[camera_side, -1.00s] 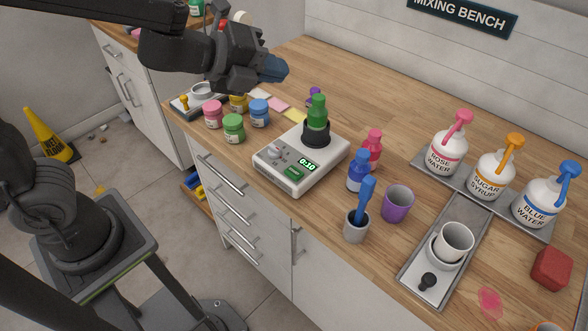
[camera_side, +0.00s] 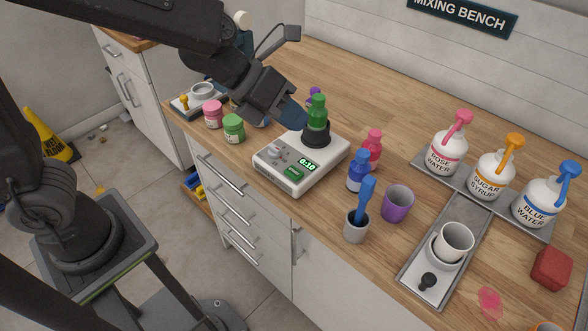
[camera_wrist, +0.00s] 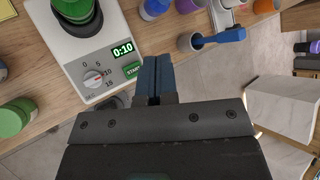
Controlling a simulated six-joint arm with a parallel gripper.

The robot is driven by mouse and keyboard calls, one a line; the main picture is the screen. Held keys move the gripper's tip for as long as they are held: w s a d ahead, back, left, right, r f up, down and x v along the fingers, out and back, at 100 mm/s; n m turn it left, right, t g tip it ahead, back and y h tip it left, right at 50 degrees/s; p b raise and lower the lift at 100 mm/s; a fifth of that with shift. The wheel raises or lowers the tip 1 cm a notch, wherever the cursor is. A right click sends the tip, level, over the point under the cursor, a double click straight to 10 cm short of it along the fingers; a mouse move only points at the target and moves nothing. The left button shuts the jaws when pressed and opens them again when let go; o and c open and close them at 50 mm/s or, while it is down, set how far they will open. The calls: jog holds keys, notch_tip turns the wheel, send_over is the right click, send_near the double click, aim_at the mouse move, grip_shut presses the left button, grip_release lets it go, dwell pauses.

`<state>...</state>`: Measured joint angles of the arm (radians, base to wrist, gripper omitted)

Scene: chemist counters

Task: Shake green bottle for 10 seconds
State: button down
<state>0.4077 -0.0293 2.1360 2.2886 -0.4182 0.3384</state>
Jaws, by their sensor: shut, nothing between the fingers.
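The green bottle (camera_side: 317,112) stands upright in the black holder (camera_side: 317,136) on top of the white shaker machine (camera_side: 290,178). The machine's display (camera_side: 307,164) reads 0:10, also in the wrist view (camera_wrist: 123,48). The wrist view shows a dial (camera_wrist: 93,79) and a green START button (camera_wrist: 132,70) on its panel. My gripper (camera_side: 297,118) is shut and empty, just left of the bottle and above the machine's left side in the side view. In the wrist view its blue fingers (camera_wrist: 156,78) are together, beside the panel near the START button. The gap to the machine is unclear.
Blue bottle (camera_side: 358,172), red bottle (camera_side: 372,146), purple cup (camera_side: 397,204) and a grey cup (camera_side: 356,228) with a blue tool stand right of the machine. Pink (camera_side: 213,114) and green (camera_side: 233,128) jars stand to its left. The counter behind is mostly clear.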

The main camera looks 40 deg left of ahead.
aim_at(292, 169)
jog(key=shift+f, duration=4.25)
jog(key=shift+f, duration=0.4)
